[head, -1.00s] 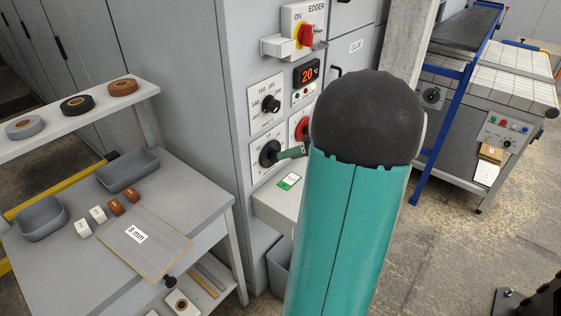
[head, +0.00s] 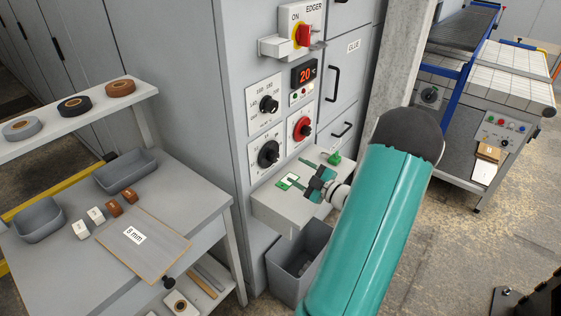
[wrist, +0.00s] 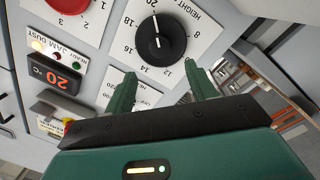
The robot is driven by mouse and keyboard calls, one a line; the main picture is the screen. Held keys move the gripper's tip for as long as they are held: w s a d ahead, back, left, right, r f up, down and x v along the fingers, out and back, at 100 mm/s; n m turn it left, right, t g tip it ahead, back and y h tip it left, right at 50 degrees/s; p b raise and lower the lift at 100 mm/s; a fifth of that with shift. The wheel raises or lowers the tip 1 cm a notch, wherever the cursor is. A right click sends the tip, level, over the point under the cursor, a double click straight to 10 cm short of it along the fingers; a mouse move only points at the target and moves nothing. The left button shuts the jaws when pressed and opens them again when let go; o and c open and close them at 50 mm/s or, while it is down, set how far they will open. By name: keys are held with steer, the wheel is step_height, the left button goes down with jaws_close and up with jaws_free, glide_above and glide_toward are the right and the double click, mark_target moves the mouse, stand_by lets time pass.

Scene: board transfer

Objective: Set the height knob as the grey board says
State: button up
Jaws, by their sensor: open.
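The grey board (head: 160,262) lies on the table at the left, with a white "8 mm" label (head: 135,235). The height knob (wrist: 160,40) is round and black on a white dial plate marked "HEIGHT". Its white pointer line points near the 20 in the wrist view. In the head view I take it to be the lower left black knob (head: 268,154) on the cabinet. My gripper (head: 292,182) is open and empty above the small ledge, below and right of that knob. In the wrist view its green fingers (wrist: 162,86) stand apart, clear of the knob.
A red knob (head: 301,130) and another black knob (head: 268,104) sit close by. The orange display (head: 305,74) reads 20. A grey bin (head: 292,265) stands below.

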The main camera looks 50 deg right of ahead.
mark_target(276, 158)
steer(key=w, duration=0.8)
steer(key=shift+w+d, duration=0.3)
steer(key=shift+c, duration=0.3)
steer(key=c, duration=0.9)
